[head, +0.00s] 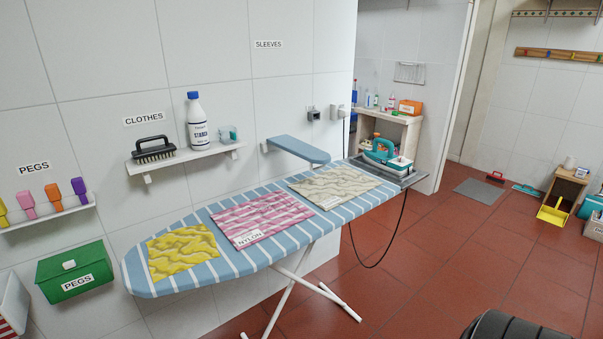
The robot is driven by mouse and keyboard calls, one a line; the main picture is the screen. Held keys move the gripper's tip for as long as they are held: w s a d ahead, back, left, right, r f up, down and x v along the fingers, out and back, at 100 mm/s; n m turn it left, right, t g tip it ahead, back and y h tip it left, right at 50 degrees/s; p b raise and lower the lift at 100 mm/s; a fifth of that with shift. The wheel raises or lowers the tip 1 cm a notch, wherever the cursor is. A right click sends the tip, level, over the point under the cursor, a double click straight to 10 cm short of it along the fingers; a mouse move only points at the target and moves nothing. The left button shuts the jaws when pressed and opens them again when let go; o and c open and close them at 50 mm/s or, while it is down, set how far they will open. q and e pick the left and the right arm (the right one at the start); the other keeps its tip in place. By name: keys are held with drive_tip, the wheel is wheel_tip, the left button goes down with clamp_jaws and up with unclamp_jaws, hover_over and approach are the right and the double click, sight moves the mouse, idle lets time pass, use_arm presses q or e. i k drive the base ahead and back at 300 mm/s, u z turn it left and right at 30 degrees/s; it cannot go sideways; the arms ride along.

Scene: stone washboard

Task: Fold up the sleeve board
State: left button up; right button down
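The sleeve board (297,150) is a small, narrow blue board. It juts out roughly level from a bracket on the tiled wall, under the "SLEEVES" label (268,44). Its free end reaches out above the far edge of the big ironing board, and its top looks bare. Its underside and hinge are mostly hidden. Neither of my grippers shows in the head view.
Below stands the striped ironing board (200,214) with yellow, pink and beige cloths. A teal iron (380,149) sits at its right end, its cord hanging down. A shelf (185,160) with brush and starch bottle is left of the sleeve board.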

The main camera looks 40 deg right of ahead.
sight(311, 153)
drive_tip(key=z, duration=0.3)
drive_tip(key=i, duration=0.8)
drive_tip(key=z, duration=0.55)
